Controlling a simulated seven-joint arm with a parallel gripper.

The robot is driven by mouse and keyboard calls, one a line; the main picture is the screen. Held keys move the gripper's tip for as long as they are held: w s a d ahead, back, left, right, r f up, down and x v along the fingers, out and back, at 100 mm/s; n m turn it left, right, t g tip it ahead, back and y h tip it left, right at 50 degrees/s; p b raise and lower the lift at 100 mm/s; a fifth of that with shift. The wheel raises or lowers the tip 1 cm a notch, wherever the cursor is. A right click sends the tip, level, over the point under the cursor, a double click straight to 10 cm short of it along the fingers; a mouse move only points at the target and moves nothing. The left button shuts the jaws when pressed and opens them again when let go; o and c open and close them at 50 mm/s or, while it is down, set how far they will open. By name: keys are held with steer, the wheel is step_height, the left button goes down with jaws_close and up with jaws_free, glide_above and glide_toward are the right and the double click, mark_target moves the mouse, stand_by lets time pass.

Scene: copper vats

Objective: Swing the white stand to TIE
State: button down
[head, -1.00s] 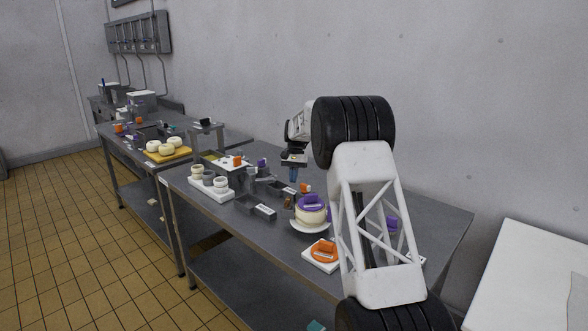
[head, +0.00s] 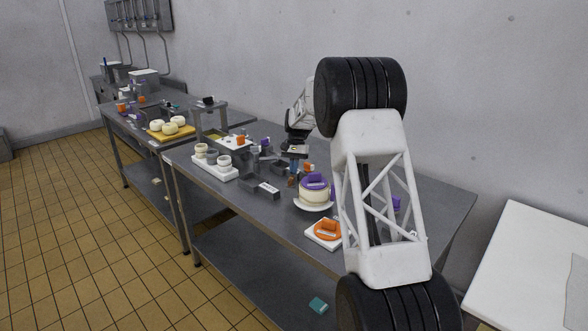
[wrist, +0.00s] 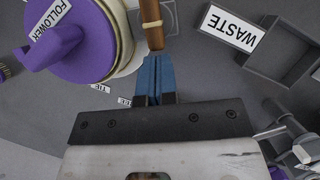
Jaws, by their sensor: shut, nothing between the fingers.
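The white stand (head: 314,206) is a round, plate-like base under a pale cheese (head: 312,195) with a purple FOLLOWER lid (head: 314,183). Its white rim also shows in the wrist view (wrist: 130,62). Two small labels lie on the table beside it; one appears to read TIE (wrist: 101,88), the other (wrist: 124,101) is too small to read surely. My gripper (head: 293,170) is shut and empty, with blue fingertips (wrist: 153,62) just right of the stand in the wrist view. A brown upright piece with a tan band (wrist: 152,22) stands right at the fingertips; contact cannot be told.
A grey WASTE tray (wrist: 262,42) lies right of the fingers in the wrist view. A white board with an orange item (head: 325,234) stands in front of the stand. A white tray of cups (head: 215,170) is to the left.

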mark_target(287, 184)
steer(key=shift+s+a+n+h, duration=0.3)
steer(key=shift+s+a+n, duration=0.15)
steer(key=shift+n, duration=0.35)
stand_by(0.6)
steer(key=shift+s+a+n+h, duration=0.4)
steer(key=shift+s+n, duration=0.4)
steer(key=shift+n, duration=0.1)
steer(key=shift+s+a+n+h, duration=0.2)
steer(key=shift+s+n+h, duration=0.1)
steer(key=shift+s+n, duration=0.5)
steer(key=shift+s+a+n+h, duration=0.25)
steer(key=shift+s+n, duration=0.3)
steer(key=shift+n, duration=0.35)
steer(key=shift+s+d+n+t+h, duration=0.2)
steer(key=shift+s+n+h, duration=0.2)
steer(key=shift+s+n, duration=0.7)
steer(key=shift+s+d+n+t+h, duration=0.1)
steer(key=shift+s+n+t+h, duration=0.2)
steer(key=shift+s+n, duration=0.75)
steer(key=shift+s, duration=0.2)
